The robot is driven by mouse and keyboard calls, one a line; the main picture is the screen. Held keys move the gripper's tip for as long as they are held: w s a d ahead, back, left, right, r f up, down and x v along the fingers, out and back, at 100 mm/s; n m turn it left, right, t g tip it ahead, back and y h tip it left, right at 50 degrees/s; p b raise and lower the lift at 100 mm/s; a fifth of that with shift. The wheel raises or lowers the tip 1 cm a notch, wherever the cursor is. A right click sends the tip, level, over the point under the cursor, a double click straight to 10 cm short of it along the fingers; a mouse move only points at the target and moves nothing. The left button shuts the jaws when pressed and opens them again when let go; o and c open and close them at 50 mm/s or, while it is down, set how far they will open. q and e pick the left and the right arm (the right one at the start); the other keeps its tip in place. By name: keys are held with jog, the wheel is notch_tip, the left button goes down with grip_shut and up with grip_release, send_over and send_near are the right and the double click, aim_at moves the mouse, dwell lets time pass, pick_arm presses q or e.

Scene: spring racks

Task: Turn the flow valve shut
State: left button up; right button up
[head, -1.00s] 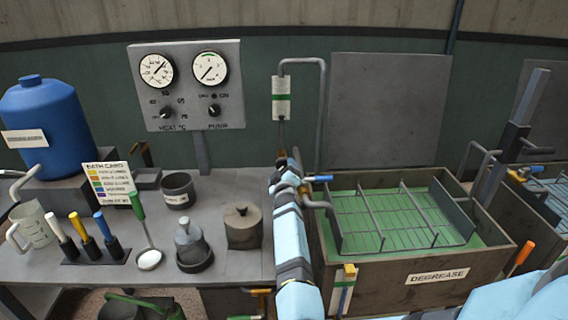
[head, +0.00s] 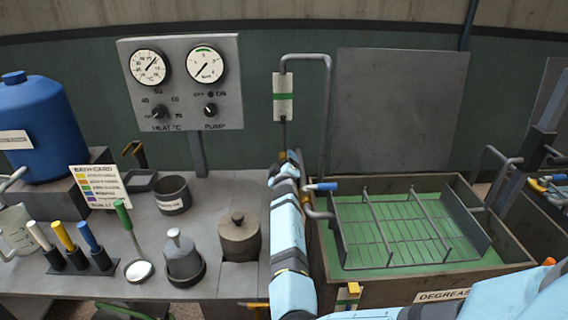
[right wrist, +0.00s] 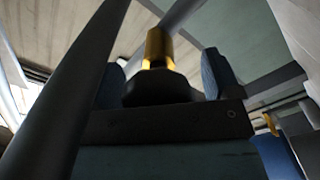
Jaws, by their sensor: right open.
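A white flow tube with a green band (head: 283,97) hangs on the grey pipe at the back, left of the grey wall panel. My right gripper (head: 287,160) is just below it, with my forearm rising from the bottom. In the right wrist view a brass-yellow cylinder on a dark rounded knob (right wrist: 158,88) stands between the two blue-padded fingers of that gripper (right wrist: 165,75). I take this to be the flow valve. The fingers are open around the knob; contact cannot be told. In the head view my gripper hides the knob. My left gripper is out of view.
A blue-handled tap (head: 322,187) is close right of my right gripper, over the degrease tank (head: 420,291) with its wire rack. A gauge panel (head: 181,120) stands left. Pots (head: 239,237) and coloured-handled tools cover the bench. A grey bent pipe (head: 329,110) runs down beside the flow tube.

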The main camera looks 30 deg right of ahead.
jog(key=shift+a+r, duration=0.1)
jog(key=shift+s, duration=0.1)
jog(key=c, duration=0.9)
jog(key=shift+m, duration=0.7)
jog(key=o, duration=0.9)
